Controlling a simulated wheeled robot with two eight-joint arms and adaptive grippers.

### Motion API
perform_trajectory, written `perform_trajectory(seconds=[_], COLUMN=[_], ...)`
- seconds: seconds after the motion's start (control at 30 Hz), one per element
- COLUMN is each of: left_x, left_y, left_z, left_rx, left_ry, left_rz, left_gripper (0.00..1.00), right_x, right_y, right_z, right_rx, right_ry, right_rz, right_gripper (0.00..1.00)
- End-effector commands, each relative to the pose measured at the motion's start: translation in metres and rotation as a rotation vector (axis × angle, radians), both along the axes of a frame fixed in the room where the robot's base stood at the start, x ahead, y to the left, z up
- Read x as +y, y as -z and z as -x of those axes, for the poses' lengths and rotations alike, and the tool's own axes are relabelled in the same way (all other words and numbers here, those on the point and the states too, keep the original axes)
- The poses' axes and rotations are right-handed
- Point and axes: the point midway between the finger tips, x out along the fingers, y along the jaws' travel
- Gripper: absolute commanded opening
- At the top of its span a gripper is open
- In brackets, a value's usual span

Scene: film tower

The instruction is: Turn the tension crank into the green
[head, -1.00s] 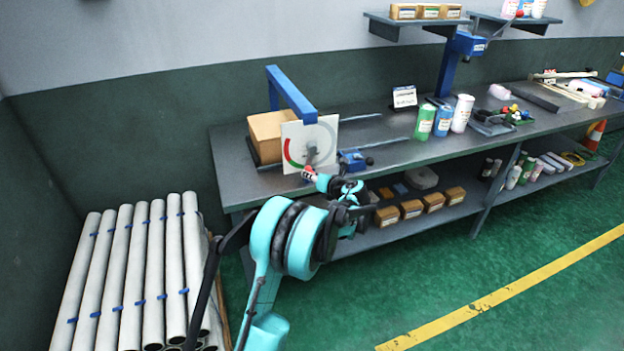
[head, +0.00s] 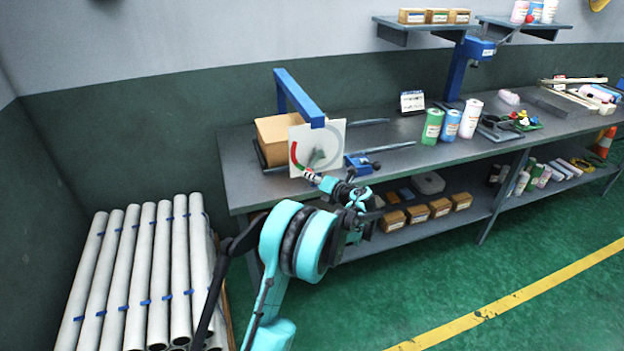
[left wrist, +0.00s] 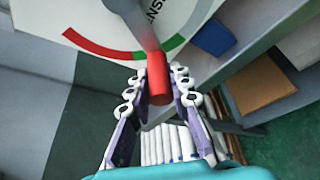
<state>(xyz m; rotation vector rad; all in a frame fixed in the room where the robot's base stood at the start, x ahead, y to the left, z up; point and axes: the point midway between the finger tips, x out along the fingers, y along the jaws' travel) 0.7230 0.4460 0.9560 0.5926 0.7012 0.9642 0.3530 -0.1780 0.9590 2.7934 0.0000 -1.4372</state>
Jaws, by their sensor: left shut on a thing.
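The tension dial is a white square plate (head: 333,137) on the workbench's left part, with a red and green arc and a grey crank (head: 318,156) in front. In the left wrist view the crank's grey arm (left wrist: 130,22) ends in a red handle (left wrist: 157,78). My left gripper (head: 312,177) is at the lower edge of the plate. In the left wrist view my left gripper (left wrist: 157,90) has its fingers on both sides of the red handle, shut on it. The arc shows a red part at left and a green part below. My right gripper is not in view.
A cardboard box (head: 273,140) stands behind the plate under a blue frame (head: 297,98). A small blue clamp-like part (head: 358,163) is right of the plate.

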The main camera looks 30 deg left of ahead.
Motion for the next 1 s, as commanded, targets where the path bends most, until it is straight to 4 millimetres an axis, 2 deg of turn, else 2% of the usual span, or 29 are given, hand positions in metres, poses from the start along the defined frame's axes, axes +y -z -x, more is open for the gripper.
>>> perform_trajectory(seconds=[0.1, 0.13, 0.2, 0.57, 0.67, 1.0], left_x=[0.0, 0.0, 0.0, -0.004, -0.014, -0.078], left_y=[-0.002, -0.002, -0.002, -0.002, -0.005, -0.024], left_z=[-0.001, -0.001, -0.001, 0.001, 0.005, 0.033], left_rx=[-0.002, -0.002, -0.002, -0.002, -0.002, -0.001], left_ry=[0.002, 0.003, 0.002, 0.003, 0.004, 0.005], left_rz=[-0.003, -0.003, -0.003, 0.0, -0.001, -0.002], left_gripper=[0.0, 0.25, 0.41, 0.41, 0.41, 0.41], right_x=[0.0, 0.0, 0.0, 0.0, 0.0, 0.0], right_y=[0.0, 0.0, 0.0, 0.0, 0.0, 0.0], right_z=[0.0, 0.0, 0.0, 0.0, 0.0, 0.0], right_rx=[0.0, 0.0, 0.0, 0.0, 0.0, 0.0], right_ry=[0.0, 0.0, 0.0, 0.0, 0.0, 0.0], right_rz=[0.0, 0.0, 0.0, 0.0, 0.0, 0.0], right_gripper=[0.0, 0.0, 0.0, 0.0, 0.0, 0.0])
